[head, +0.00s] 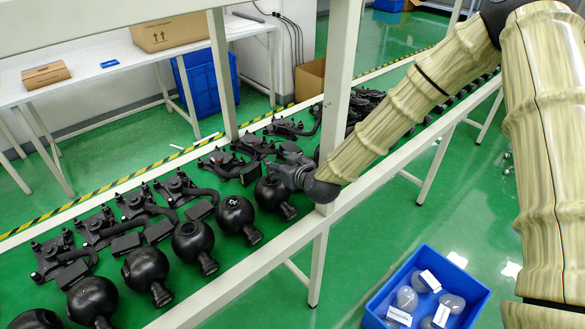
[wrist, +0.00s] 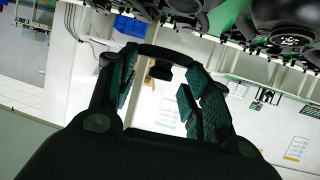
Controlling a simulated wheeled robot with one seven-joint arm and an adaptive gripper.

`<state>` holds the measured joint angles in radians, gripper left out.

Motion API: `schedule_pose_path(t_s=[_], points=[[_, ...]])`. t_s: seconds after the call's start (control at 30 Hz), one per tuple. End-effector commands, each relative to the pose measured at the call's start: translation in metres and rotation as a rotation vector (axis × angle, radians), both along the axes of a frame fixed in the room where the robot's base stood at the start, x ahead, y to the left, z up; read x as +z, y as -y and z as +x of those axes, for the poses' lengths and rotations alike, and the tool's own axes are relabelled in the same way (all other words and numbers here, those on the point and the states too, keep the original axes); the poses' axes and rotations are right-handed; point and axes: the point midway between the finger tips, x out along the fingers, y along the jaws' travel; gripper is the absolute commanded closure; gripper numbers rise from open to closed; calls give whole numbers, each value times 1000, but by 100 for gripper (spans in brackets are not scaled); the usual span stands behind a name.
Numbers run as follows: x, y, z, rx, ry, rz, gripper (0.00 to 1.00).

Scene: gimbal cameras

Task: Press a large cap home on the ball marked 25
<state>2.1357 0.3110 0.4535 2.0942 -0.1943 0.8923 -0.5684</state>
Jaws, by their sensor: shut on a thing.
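A row of black balls on arms stands along the near side of the conveyor. They include a ball (head: 234,214) with small white marks on top and another ball (head: 193,240) to its left. I cannot read the number 25 on any of them. My gripper (head: 282,166) is above the row at its right end, over a ball (head: 275,193) that it partly hides. Black units show along that view's top edge.
A blue crate (head: 474,293) with clear rounded pieces and white labels stands on the floor at lower right. White frame posts (head: 336,80) and the front rail (head: 260,265) border the row. Behind is a white table (head: 110,82) with cardboard boxes.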

Motion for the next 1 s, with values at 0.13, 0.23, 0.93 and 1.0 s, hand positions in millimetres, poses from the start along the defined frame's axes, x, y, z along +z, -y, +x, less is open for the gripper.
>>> schedule_pose_path(t_s=[0.13,0.23,0.93,1.0], points=[[6,-15,18,3,-1,3,62],[5,-20,23,3,-2,5,62],[1,-23,26,6,1,7,62],[-3,-23,26,6,1,7,62]])
